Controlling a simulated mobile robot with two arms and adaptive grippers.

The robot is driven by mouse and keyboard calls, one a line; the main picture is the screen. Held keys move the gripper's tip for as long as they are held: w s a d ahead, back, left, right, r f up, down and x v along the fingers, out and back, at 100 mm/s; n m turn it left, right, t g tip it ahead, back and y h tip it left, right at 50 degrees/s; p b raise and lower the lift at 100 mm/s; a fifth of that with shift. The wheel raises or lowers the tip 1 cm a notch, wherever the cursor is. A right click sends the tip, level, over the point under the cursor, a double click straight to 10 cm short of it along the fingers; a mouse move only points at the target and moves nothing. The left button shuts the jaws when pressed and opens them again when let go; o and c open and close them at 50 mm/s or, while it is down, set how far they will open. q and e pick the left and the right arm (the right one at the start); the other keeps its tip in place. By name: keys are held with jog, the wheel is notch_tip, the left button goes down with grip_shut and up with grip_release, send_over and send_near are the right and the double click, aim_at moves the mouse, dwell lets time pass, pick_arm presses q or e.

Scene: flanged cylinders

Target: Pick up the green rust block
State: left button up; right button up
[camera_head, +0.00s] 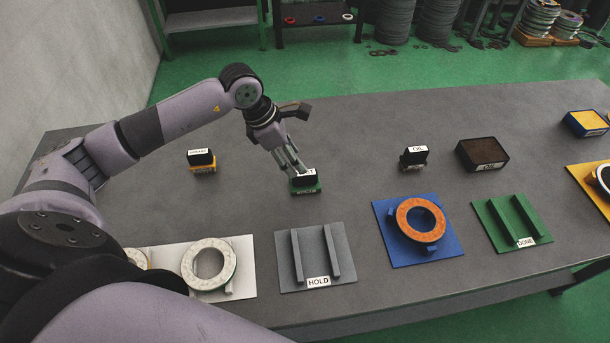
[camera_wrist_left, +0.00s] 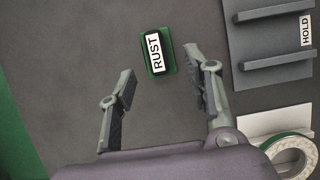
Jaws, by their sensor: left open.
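The green rust block (camera_head: 307,190) has a green base, a black upper part and a white label. It stands upright on the grey table, behind the HOLD plate. In the left wrist view the block (camera_wrist_left: 170,58) shows its RUST label and lies just ahead of the fingertips, between their lines. My left gripper (camera_head: 297,172) is open and reaches down at the block, partly covering it in the head view. Its two spread fingers (camera_wrist_left: 168,76) have a gap to the block on both sides in the left wrist view. How far above the table the fingertips are, I cannot tell. My right gripper does not show.
A yellow-based block (camera_head: 202,168) stands left and a block labelled OIL (camera_head: 414,166) right. A dark tray (camera_head: 482,154) lies farther right. In front are the grey HOLD plate (camera_head: 317,263), a white plate with a ring (camera_head: 240,252), a blue plate (camera_head: 388,244) and a green DONE plate (camera_head: 485,211).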

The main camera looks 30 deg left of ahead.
aim_at(305, 175)
pick_arm(q)
jog(key=x, duration=0.2)
jog(key=shift+w+d+f+p, duration=0.1)
jog(key=shift+w+f+p, duration=0.05)
jog(key=shift+f+p, duration=0.25)
jog(key=shift+w+f, duration=0.1)
jog(key=shift+f, duration=0.2)
jog(key=shift+d+f, duration=0.15)
jog(key=shift+w+f+p, duration=0.1)
jog(key=shift+f+p, duration=0.15)
jog(key=shift+p, duration=0.15)
jog(key=p+x, duration=0.1)
jog(key=x, duration=0.2)
jog(key=shift+w+f+p, duration=0.15)
jog(key=shift+f+p, duration=0.1)
jog(key=shift+p, duration=0.1)
jog(key=shift+f, duration=0.4)
jog(key=shift+w+f, duration=0.1)
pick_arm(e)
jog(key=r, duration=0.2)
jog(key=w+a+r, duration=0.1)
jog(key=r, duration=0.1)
pick_arm(q)
jog(key=shift+c, duration=0.6)
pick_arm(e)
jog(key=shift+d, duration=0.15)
